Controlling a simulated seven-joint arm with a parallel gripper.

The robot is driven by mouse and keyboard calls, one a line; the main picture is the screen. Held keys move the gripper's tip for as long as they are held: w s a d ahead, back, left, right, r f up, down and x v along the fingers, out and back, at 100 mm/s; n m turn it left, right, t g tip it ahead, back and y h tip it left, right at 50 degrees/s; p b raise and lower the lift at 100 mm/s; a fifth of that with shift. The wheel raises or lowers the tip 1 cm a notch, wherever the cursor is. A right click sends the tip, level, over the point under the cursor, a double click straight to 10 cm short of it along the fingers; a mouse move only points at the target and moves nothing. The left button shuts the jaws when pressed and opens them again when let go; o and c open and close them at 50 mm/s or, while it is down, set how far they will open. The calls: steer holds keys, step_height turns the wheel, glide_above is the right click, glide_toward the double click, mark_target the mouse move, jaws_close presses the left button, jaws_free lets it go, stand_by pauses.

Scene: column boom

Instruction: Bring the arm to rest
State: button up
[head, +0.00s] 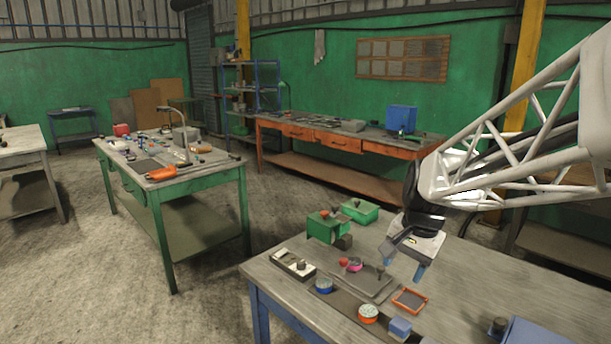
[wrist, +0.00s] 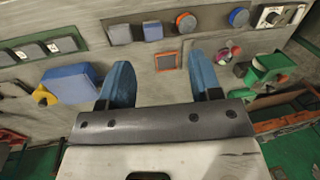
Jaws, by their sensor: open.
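My gripper (head: 404,268) hangs above the near workbench (head: 480,272) in the head view, at the end of my white lattice arm. Its two blue fingers point down and stand apart with nothing between them. In the wrist view my gripper (wrist: 162,80) also shows open and empty, with bench surface between the fingers. A small orange-rimmed tray (head: 410,300) lies on the bench below the gripper; it also shows in the wrist view (wrist: 167,61), just past the fingertips. I see no contact between the fingers and anything.
A cluttered green table (head: 200,174) stands left; concrete floor lies between.

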steer(key=s+a+f+n+t+h, duration=0.1)
steer(key=s+n, duration=0.6)
steer(key=s, duration=1.4)
steer(key=shift+s+a+h, duration=0.2)
steer(key=shift+a+h, duration=0.05)
steer(key=shift+h, duration=0.15)
stand_by(1.4)
